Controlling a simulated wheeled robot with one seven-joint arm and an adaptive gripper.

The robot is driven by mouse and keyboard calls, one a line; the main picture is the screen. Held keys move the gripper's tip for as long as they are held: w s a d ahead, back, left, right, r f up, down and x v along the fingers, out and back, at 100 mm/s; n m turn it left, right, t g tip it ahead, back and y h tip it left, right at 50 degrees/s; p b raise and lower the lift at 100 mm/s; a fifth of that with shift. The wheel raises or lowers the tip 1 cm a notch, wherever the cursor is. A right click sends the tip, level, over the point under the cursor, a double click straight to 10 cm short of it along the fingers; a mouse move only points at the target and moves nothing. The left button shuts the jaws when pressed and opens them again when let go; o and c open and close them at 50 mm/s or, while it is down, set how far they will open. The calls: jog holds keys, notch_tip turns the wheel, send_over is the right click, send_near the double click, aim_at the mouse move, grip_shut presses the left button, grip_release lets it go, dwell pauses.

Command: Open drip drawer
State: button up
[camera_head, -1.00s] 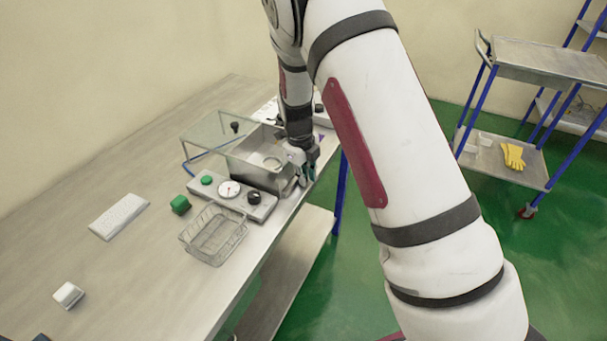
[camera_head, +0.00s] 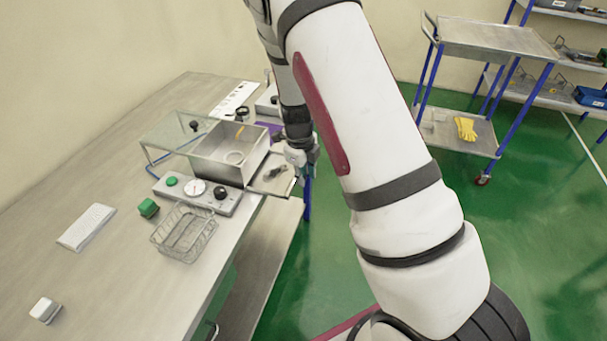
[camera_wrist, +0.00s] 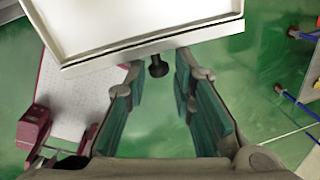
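The drip drawer (camera_head: 279,184) is a shallow tray sticking out from the right side of the metal box with the clear lid (camera_head: 241,160). Its inside is visible, with a small dark shape in it. In the wrist view the pale drawer (camera_wrist: 130,22) fills the top, with a black knob (camera_wrist: 158,67) on its front edge. My gripper (camera_head: 301,166) is just off the drawer's outer end. In the wrist view my gripper (camera_wrist: 159,76) has its teal-padded fingers spread either side of the knob, with visible gaps.
A control panel (camera_head: 205,198) with a green button, gauge and black knob stands in front of the box. A trolley (camera_head: 490,38) stands right; green floor lies between.

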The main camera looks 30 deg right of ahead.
notch_tip(320, 180, up, 12)
jog(key=s+a, duration=0.1)
jog(key=shift+a, duration=0.3)
dwell(0.5)
